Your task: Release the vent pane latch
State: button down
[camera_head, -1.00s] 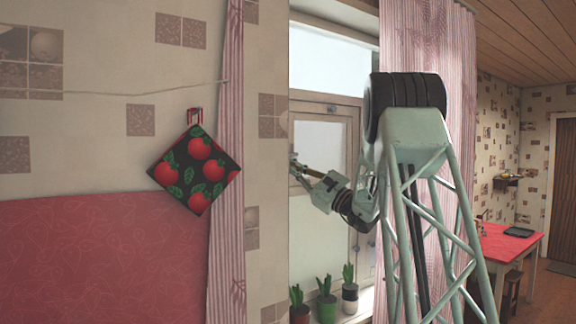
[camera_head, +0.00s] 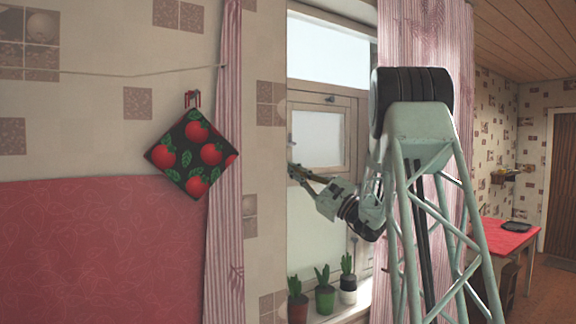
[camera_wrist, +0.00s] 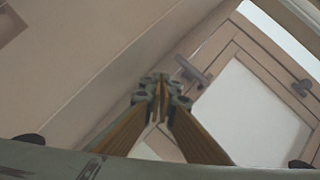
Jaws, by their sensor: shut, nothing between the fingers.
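The vent pane (camera_head: 318,138) is a small framed pane in the upper window, beneath a taller fixed pane, and looks shut. In the wrist view, its frame (camera_wrist: 262,62) carries a dark lever-like fitting (camera_wrist: 193,74) on the side nearest my fingers and a second small catch (camera_wrist: 302,88) on another rail. The second seems to be the one on the top rail (camera_head: 330,99) in the head view. I cannot tell which is the latch. My gripper (camera_head: 293,170) is shut and empty, at the window's left edge. In the wrist view my fingertips (camera_wrist: 162,88) appear just beside the lever; contact is unclear.
Potted cacti (camera_head: 324,292) stand on the sill below. A pink curtain (camera_head: 226,150) hangs left of the window and another (camera_head: 420,40) on the right. A tomato-print potholder (camera_head: 192,154) hangs on the left wall. A red table (camera_head: 497,241) stands far right.

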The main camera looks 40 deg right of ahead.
jog(key=s+f, duration=0.3)
jog(key=s, duration=0.2)
jog(key=shift+s+a+f, duration=0.2)
jog(key=shift+a+f, duration=0.05)
jog(key=shift+f, duration=0.15)
dwell(0.4)
